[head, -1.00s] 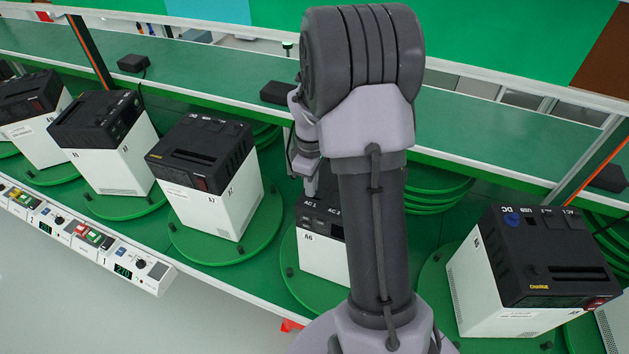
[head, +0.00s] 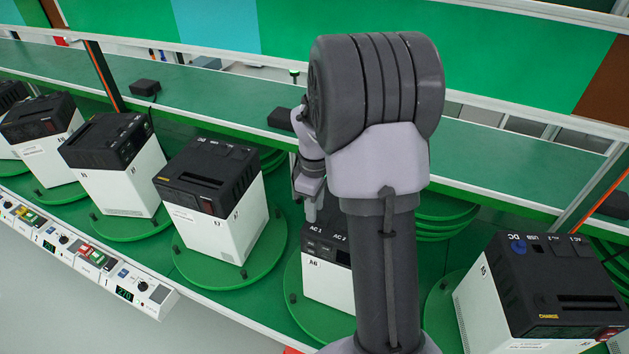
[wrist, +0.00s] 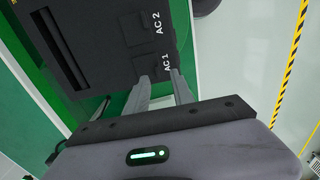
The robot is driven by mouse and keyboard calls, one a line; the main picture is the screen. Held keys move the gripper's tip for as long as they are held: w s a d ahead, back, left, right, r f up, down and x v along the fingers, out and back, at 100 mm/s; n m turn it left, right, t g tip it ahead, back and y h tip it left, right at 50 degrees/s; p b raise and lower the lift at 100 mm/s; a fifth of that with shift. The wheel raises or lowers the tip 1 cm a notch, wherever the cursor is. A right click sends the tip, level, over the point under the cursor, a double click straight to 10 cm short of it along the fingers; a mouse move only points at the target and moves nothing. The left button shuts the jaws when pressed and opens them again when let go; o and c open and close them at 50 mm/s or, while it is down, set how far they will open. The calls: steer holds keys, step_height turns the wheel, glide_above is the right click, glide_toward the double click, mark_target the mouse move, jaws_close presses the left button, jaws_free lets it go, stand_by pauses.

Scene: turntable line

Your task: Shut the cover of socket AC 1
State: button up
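The unit marked A6 (head: 318,287) has a black top and a white body and stands on a green turntable; my arm hides its right part. Its top carries the labels AC 1 and AC 2. In the wrist view the black top (wrist: 98,45) fills the upper left. The AC 1 cover (wrist: 149,63) is a dark square beside its label; whether it stands raised is unclear. The AC 2 cover (wrist: 134,29) lies above it. My gripper (wrist: 159,77) has its two fingers apart, with nothing seen between them. The left fingertip overlaps the AC 1 cover's lower edge; contact cannot be told.
Similar units stand on turntables to the left (head: 212,174) and right (head: 552,280). A green shelf (head: 210,103) with small black boxes runs behind them. A control strip (head: 95,258) lines the front left edge. Grey floor lies in front.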

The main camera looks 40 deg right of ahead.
step_height(320, 180, up, 14)
steer(key=p, duration=0.1)
steer(key=shift+r, duration=0.15)
steer(key=s+a+f+m+t+b, duration=0.2)
steer(key=s+a+f+m+b, duration=0.1)
steer(key=s+a+f+b, duration=0.3)
steer(key=s+a+f+m+t+y+b, duration=0.1)
steer(key=s+a+f+m+b, duration=0.3)
steer(key=a+f+b, duration=0.5)
steer(key=s+a+f+m+t+y+b, duration=0.1)
steer(key=s+a+f+m+t+b, duration=0.1)
steer(key=s+a+f+b, duration=0.5)
step_height(320, 180, down, 4)
steer(key=a+m+b, duration=0.1)
steer(key=b, duration=0.8)
steer(key=shift+s+a+t, duration=0.3)
steer(key=shift+s+t, duration=0.1)
